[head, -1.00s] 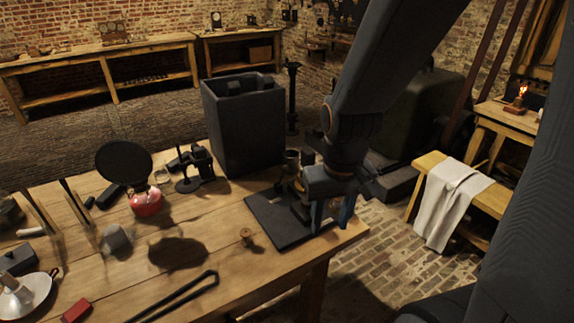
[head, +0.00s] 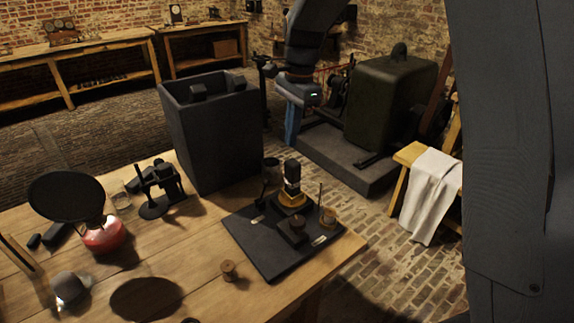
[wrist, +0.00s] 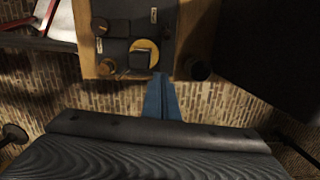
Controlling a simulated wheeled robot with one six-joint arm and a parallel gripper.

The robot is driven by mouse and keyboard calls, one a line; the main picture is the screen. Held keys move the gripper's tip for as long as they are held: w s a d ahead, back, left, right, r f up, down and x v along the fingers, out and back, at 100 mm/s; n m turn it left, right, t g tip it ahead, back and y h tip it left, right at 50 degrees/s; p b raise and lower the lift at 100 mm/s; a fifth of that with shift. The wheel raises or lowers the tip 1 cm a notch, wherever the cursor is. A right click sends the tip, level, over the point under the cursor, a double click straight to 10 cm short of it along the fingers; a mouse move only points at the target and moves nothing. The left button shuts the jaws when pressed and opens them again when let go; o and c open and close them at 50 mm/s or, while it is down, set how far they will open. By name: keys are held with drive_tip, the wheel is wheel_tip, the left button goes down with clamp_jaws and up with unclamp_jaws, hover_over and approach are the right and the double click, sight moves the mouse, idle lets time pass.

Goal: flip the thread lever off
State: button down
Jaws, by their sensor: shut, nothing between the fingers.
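A dark square board (head: 262,262) lies at the right corner of the wooden table. On it stand a black cylinder on a brass base (head: 292,178), a low dark block (head: 292,231), a brass post with a thin upright rod (head: 327,217) and a small dark upright piece (head: 262,194). I cannot tell which small part is the thread lever or how it is set. My gripper (head: 291,138) is shut and empty, beyond the board and apart from it. In the wrist view its blue fingers (wrist: 160,98) are together, below the board (wrist: 118,48).
A tall dark open box (head: 212,140) stands just left of the board. A red burner with a black disc (head: 103,236), a small dark stand (head: 160,190) and a wooden spool (head: 228,271) are on the table (head: 205,245). A green machine (head: 388,105) stands behind.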

drive_tip(key=shift+w, duration=0.3)
drive_tip(key=f+p, duration=0.1)
drive_tip(key=f, duration=0.5)
drive_tip(key=a+f+p, duration=0.1)
drive_tip(key=f, duration=0.3)
drive_tip(key=shift+s+f+p, duration=0.1)
drive_tip(key=shift+s+p, duration=0.15)
drive_tip(key=shift+p, duration=0.05)
drive_tip(key=shift+s+a+f+p, duration=0.1)
drive_tip(key=shift+s+a+p, duration=0.15)
drive_tip(key=shift+a, duration=0.35)
drive_tip(key=shift+s+a+r+p, duration=0.1)
drive_tip(key=shift+s+a+p, duration=0.2)
drive_tip(key=shift+a, duration=0.3)
drive_tip(key=shift+s+a+f+p, duration=0.1)
drive_tip(key=shift+s+a+p, duration=0.15)
drive_tip(key=shift+a, duration=0.35)
drive_tip(key=shift+s+a, duration=0.1)
drive_tip(key=shift+a, duration=0.1)
